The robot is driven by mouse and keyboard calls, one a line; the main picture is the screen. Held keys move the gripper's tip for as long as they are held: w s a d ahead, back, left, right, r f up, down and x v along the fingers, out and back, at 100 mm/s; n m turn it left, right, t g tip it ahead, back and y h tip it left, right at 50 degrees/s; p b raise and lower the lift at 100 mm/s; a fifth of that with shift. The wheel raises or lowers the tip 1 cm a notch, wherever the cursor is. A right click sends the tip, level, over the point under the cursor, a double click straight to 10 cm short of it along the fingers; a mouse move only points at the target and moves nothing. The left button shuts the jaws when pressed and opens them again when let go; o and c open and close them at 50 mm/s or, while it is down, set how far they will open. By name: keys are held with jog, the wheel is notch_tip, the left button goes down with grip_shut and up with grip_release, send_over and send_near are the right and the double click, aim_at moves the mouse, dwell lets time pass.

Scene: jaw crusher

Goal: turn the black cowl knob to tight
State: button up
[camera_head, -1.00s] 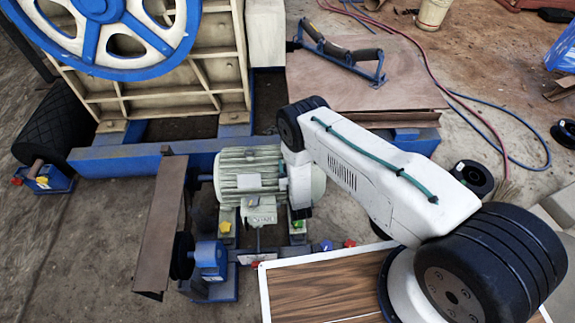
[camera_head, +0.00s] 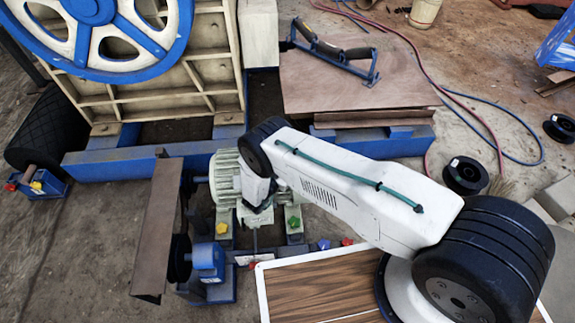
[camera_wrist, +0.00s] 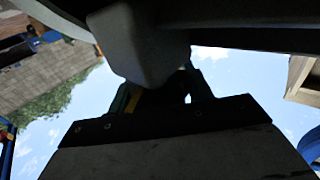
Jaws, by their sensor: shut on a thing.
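The pale green motor (camera_head: 226,178) stands left of centre in the head view. My arm's end is over the motor's right part and hides much of it. The black cowl knob cannot be made out there. In the wrist view a dark, blocky piece, which I take as the black cowl knob (camera_wrist: 145,45), hangs in front of the camera in deep shadow. My gripper (camera_wrist: 163,84) is at its lower end and shut on it. The finger contact is mostly dark. The knob's marking is not visible.
A brown guard plate (camera_head: 158,225) stands left of the motor. The blue crusher frame (camera_head: 135,158) runs behind. A wood-topped panel (camera_head: 325,288) lies in front.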

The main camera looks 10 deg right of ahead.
jog(key=shift+m+g+h, duration=0.6)
jog(key=shift+g, duration=0.1)
jog(key=shift+s+d, duration=0.1)
jog(key=o, duration=1)
jog(key=shift+r, duration=0.15)
jog(key=shift+r, duration=0.3)
notch_tip(320, 180, up, 3)
jog(key=shift+f, duration=0.15)
jog(key=s, duration=0.5)
jog(key=s+d+r, duration=0.1)
jog(key=s, duration=0.4)
jog(key=s+d, duration=0.1)
jog(key=s, duration=0.5)
jog(key=shift+r, duration=0.2)
